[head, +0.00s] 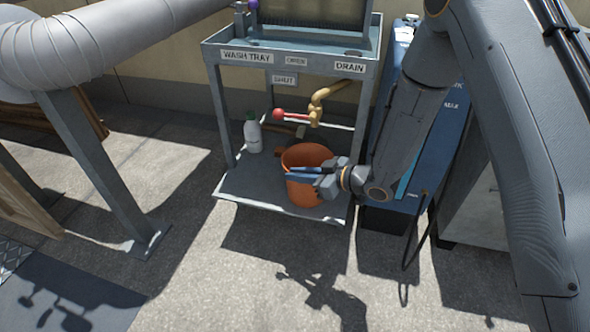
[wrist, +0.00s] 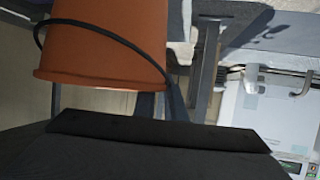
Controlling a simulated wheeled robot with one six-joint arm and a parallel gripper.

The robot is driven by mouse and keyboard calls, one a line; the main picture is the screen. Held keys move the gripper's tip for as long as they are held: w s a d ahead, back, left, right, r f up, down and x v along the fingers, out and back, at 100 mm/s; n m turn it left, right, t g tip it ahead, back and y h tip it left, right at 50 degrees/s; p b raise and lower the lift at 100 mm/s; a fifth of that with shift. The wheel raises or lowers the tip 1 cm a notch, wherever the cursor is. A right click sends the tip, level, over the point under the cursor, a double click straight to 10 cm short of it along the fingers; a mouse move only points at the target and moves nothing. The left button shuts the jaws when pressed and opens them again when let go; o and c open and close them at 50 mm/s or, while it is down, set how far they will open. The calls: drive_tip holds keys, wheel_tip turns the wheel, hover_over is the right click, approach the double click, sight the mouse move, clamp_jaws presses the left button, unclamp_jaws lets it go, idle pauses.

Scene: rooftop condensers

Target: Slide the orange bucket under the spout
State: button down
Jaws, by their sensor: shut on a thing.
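The orange bucket (head: 303,193) stands upright on the lower shelf of the wash stand, near its front right. It also shows large in the wrist view (wrist: 110,40), with a dark curved handle across it. The brass spout (head: 318,103) hangs from behind, below the drain label, with a red lever (head: 280,114) at its left. The bucket's rim appears below the spout in the head view; I cannot tell whether it is directly under the outlet. My gripper (head: 292,172) reaches in from the right and is shut on the bucket at its near side. The exact contact is partly hidden.
A white bottle (head: 252,134) stands left of the bucket on the lower shelf (head: 237,185). The stand's front legs (head: 225,120) flank the opening. A blue unit (head: 437,140) stands close at the right. Open floor (head: 200,255) lies in front.

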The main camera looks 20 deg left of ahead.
drive_tip(key=shift+d+f, duration=0.1)
drive_tip(key=shift+d, duration=0.65)
drive_tip(key=c, duration=1.7)
unclamp_jaws()
drive_tip(key=shift+c, duration=0.2)
drive_tip(key=p+v, duration=0.2)
drive_tip(key=v, duration=0.5)
drive_tip(key=shift+d+r+p, duration=0.2)
drive_tip(key=shift+d+p, duration=0.1)
drive_tip(key=shift+p, duration=0.05)
drive_tip(key=shift+s, duration=0.15)
